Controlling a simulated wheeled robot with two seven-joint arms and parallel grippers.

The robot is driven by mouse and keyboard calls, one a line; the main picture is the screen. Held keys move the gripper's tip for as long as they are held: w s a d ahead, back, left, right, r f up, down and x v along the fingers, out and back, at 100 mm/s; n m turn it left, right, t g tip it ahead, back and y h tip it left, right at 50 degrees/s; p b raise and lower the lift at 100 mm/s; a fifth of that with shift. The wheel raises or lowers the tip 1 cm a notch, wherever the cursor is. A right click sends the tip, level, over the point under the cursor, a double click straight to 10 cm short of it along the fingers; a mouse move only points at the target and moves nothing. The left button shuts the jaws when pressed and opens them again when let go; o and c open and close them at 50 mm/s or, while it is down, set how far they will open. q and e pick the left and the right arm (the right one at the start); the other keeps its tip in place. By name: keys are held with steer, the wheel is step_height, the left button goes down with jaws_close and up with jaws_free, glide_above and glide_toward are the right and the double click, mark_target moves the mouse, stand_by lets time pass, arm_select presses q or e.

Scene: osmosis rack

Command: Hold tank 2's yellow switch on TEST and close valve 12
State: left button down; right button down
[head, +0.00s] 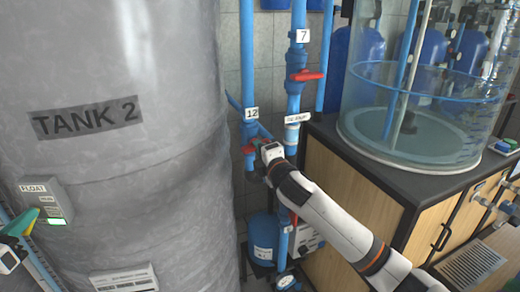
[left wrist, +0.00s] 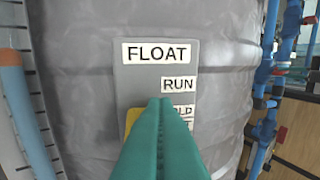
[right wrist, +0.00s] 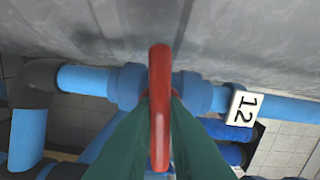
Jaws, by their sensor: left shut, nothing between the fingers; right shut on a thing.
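Tank 2 (head: 130,70) is a large grey cylinder at the left of the head view. Its grey FLOAT box (head: 45,195) has a lit green lamp (head: 56,221) on its lower part. In the left wrist view, the yellow switch (left wrist: 132,118) shows beside my left gripper (left wrist: 160,103), which is shut and empty. Its green fingers cover most of the switch and the lower labels; I cannot tell whether they touch the switch. My right gripper (head: 260,148) is shut on valve 12's red handle (right wrist: 160,95). The handle lies across the blue pipe, beside the 12 tag (right wrist: 241,106).
Valve 7's red handle (head: 307,75) is on the neighbouring blue pipe. A clear round tank (head: 425,110) stands on a dark-topped wooden cabinet (head: 365,180) to the right, close to my right arm. A blue vessel (head: 262,235) stands below the pipes.

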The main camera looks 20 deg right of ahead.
steer(key=shift+m, duration=0.9)
steer(key=c, duration=1.5)
jaws_free()
steer(key=shift+o, duration=0.2)
steer(key=shift+s, duration=0.1)
steer(key=s, duration=1.2)
